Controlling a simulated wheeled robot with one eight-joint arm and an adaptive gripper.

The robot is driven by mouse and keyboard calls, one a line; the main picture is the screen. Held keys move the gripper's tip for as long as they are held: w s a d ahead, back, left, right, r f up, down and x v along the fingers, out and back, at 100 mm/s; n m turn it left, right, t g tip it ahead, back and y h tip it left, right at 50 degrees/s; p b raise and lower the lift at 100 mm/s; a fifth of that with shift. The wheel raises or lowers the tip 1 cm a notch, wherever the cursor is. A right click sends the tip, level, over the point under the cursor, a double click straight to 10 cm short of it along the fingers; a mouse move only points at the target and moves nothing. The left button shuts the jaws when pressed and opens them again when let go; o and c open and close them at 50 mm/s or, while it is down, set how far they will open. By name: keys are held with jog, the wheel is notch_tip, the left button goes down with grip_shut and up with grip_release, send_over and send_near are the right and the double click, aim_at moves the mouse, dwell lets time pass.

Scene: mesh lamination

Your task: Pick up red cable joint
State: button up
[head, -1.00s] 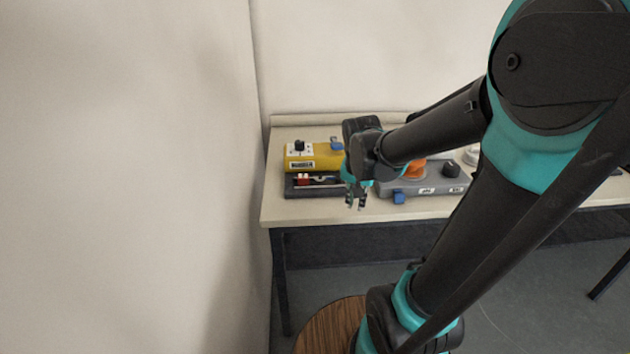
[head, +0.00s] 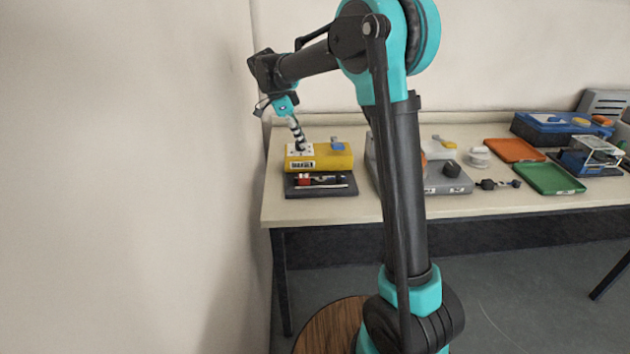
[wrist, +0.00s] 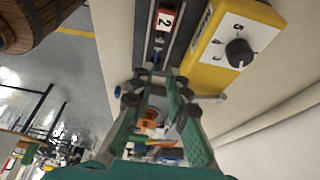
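The red cable joint (head: 304,181) sits at the left end of a dark grey tray (head: 330,190) in front of the yellow box (head: 335,158). In the wrist view a red block with a white "2" label (wrist: 165,20), apparently this joint, lies in a dark channel beyond my fingertips. My gripper (wrist: 156,92) is open, its two green fingers apart with nothing held between them. In the head view my gripper (head: 293,125) hangs above the yellow box, close to its black knob. The knob (wrist: 238,53) is clear in the wrist view. The fingers are hard to make out in the head view.
A pale wall stands close to the table's left end. A grey box (head: 448,182) is partly hidden behind my arm. A green tray (head: 548,178), an orange tray (head: 514,150) and a blue case (head: 556,128) lie further right. The table front (head: 310,212) is clear.

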send_over(318, 178)
jog(key=a, duration=0.2)
notch_tip(318, 178, down, 9)
jog(key=shift+w+d, duration=0.1)
jog(key=shift+a+x, duration=0.15)
jog(key=shift+x, duration=1.2)
jog(key=shift+a+x, duration=0.2)
jog(key=shift+x, duration=1.1)
jog(key=shift+f, duration=0.15)
grip_shut()
